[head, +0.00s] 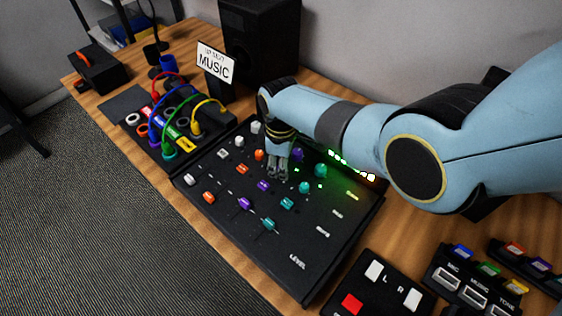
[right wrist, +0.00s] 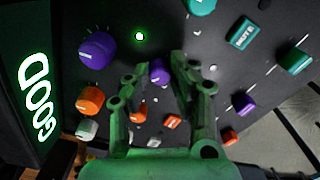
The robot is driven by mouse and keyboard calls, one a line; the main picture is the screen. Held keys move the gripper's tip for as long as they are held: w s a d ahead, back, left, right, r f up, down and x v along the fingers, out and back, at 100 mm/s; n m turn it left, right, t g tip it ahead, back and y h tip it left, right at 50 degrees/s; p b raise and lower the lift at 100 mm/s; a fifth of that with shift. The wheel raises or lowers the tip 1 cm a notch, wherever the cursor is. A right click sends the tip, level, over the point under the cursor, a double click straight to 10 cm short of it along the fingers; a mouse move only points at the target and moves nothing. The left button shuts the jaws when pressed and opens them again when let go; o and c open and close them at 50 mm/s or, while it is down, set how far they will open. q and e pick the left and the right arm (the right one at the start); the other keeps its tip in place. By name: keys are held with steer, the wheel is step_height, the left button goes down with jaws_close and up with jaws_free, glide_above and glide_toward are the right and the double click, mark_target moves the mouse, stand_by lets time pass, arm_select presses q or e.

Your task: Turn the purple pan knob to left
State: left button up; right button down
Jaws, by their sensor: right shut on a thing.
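The black mixer panel (head: 320,255) carries columns of white, orange, purple and teal controls. My right gripper (head: 279,170) reaches down over the upper part of the purple column in the head view and hides the knob beneath it. In the right wrist view, the purple pan knob (right wrist: 160,70) shows between the fingers of my right gripper (right wrist: 160,78), which is shut on it. A larger purple knob (right wrist: 97,50) lies to its left. A purple slider (right wrist: 245,105) lies to its right. The knob's pointer is too small to read. My left gripper is not in view.
Teal knobs (head: 320,170) flank the gripper on the right. A cable box (head: 165,150) with coloured plugs stands left of the mixer, and a "MUSIC" sign (head: 215,62) and black speaker (head: 260,45) behind. A button box (head: 375,290) is at front right.

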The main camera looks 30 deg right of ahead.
steer(key=n+p, duration=0.1)
steer(key=n, duration=0.3)
steer(key=shift+n, duration=2.2)
steer(key=c, duration=1.1)
jaws_free()
steer(key=shift+c, duration=0.2)
step_height(320, 180, up, 12)
